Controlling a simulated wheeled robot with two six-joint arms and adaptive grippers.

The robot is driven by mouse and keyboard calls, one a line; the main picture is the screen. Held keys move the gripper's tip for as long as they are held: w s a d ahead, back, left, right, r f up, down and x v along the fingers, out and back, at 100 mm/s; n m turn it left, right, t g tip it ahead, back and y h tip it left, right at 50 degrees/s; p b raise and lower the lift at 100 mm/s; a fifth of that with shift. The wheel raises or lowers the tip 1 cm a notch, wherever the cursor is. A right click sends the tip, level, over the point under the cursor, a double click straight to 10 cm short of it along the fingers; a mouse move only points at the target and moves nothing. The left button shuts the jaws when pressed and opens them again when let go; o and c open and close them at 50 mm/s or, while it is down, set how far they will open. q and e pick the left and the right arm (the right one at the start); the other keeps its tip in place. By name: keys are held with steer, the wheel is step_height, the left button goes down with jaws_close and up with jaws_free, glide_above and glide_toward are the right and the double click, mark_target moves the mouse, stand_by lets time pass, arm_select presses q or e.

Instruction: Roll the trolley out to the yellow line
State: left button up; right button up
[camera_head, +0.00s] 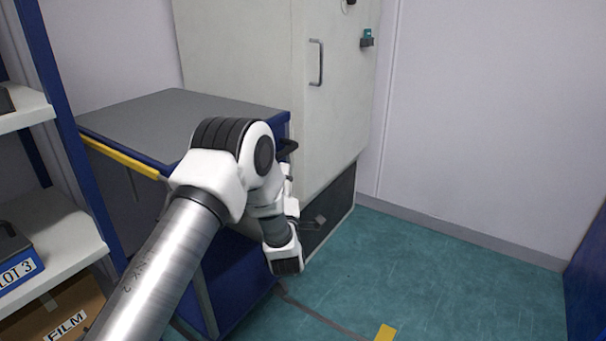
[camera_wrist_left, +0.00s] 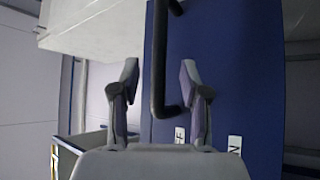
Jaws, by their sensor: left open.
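The trolley is a blue cabinet with a grey top (camera_head: 175,112), standing against the pale machine. In the wrist view its blue face (camera_wrist_left: 230,75) carries a black bar handle (camera_wrist_left: 158,60); part of this handle shows in the head view (camera_head: 289,147). My left gripper (camera_wrist_left: 159,72) is open, with one finger on each side of the handle in the picture; I cannot tell whether they touch it. In the head view my left arm hides much of the trolley's front. A short piece of yellow line (camera_head: 386,333) lies on the floor at the bottom edge.
A shelf rack with a blue post (camera_head: 62,100) stands close on the left, holding boxes. The tall pale machine cabinet (camera_head: 245,45) is behind the trolley. The green floor (camera_head: 440,275) to the right is clear up to the wall. A blue object (camera_head: 588,275) stands at the right edge.

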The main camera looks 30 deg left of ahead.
arm_select(q)
steer(key=b+x, duration=0.1)
steer(key=x, duration=0.6)
steer(key=shift+s, duration=0.1)
jaws_close()
